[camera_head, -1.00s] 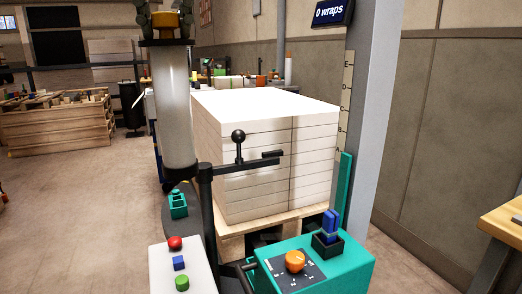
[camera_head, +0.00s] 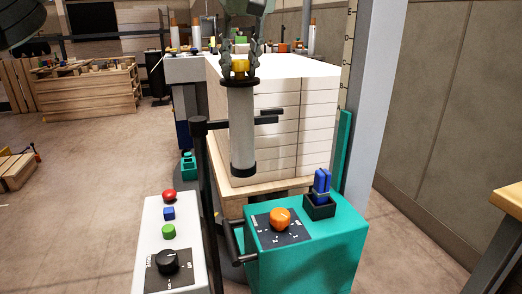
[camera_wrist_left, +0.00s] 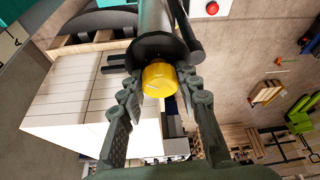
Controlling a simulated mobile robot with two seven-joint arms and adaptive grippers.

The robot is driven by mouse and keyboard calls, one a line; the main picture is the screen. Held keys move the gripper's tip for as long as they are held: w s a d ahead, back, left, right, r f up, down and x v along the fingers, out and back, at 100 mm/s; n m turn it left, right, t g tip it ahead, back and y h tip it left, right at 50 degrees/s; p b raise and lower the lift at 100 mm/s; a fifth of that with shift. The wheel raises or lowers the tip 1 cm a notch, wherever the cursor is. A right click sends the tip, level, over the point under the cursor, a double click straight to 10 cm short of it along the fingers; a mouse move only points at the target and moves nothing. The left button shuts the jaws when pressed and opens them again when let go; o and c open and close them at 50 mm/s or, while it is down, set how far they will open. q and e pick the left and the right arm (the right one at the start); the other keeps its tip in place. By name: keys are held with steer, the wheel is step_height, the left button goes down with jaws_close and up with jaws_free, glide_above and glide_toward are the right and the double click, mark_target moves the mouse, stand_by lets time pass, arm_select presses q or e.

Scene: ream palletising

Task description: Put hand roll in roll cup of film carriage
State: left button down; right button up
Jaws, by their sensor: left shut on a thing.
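The hand roll (camera_head: 242,130) is a pale film cylinder with black end caps and a yellow knob on top. My left gripper (camera_head: 240,68) is shut on the yellow knob and holds the roll upright, in front of the stacked reams. The left wrist view shows the fingers (camera_wrist_left: 158,82) on both sides of the knob (camera_wrist_left: 159,79). A teal box with an orange dial (camera_head: 279,218), perhaps the film carriage, stands below and right of the roll. I cannot clearly make out a roll cup. My right gripper is not in view.
A black post (camera_head: 203,170) with a side arm stands just left of the roll. The ream stack (camera_head: 305,120) on its pallet is behind it. A white button panel (camera_head: 150,225) is at front left. A grey mast (camera_head: 370,110) rises at right.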

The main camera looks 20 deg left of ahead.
mark_target(242, 128)
arm_select(q)
steer(key=w+d+f+b, duration=0.1)
steer(key=w+f, duration=0.2)
steer(key=f, duration=1)
steer(key=w+d+f+n+b, duration=0.1)
steer(key=w+f+b, duration=0.1)
steer(key=f, duration=1.1)
steer(key=shift+w, duration=0.7)
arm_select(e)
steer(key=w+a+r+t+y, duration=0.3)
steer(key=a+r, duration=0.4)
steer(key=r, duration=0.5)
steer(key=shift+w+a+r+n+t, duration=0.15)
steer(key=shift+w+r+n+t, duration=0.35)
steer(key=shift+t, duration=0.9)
arm_select(q)
steer(key=shift+d, duration=0.1)
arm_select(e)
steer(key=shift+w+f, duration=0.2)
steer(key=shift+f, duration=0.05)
arm_select(q)
steer(key=shift+f, duration=0.2)
steer(key=c, duration=1.1)
jaws_free()
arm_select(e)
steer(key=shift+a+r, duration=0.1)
arm_select(q)
steer(key=shift+r, duration=0.1)
